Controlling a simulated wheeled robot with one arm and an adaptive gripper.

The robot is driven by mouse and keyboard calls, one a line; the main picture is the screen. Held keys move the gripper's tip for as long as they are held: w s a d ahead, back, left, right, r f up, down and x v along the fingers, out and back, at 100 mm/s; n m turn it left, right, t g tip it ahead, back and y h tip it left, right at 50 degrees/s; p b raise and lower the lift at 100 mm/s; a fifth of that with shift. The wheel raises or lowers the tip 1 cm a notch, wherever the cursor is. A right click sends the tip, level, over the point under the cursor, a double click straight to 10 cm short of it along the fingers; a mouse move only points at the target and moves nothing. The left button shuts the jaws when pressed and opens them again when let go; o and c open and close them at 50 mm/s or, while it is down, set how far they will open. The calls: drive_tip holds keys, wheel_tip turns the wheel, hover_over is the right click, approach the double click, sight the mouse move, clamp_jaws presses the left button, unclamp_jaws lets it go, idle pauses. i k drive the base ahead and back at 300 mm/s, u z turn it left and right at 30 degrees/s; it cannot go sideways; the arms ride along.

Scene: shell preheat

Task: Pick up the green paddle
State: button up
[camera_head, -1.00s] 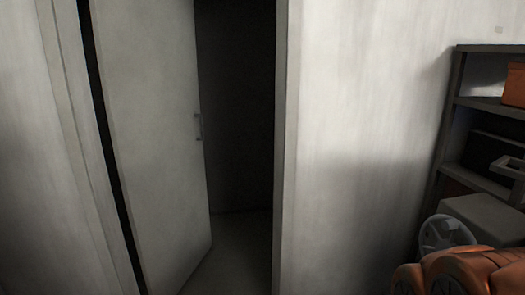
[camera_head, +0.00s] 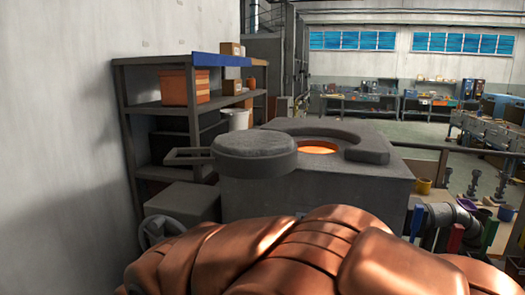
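My gripper is not in view.
A large copper-orange segmented form (camera_head: 330,255) fills the bottom foreground; I cannot tell what it is. Behind it stands a grey furnace block (camera_head: 350,185) with a glowing round opening (camera_head: 318,147) and a round dark lid (camera_head: 254,150). A shelf (camera_head: 160,105) is at left.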

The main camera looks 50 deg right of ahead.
sight(492, 224)
drive_tip(key=z, duration=3.5)
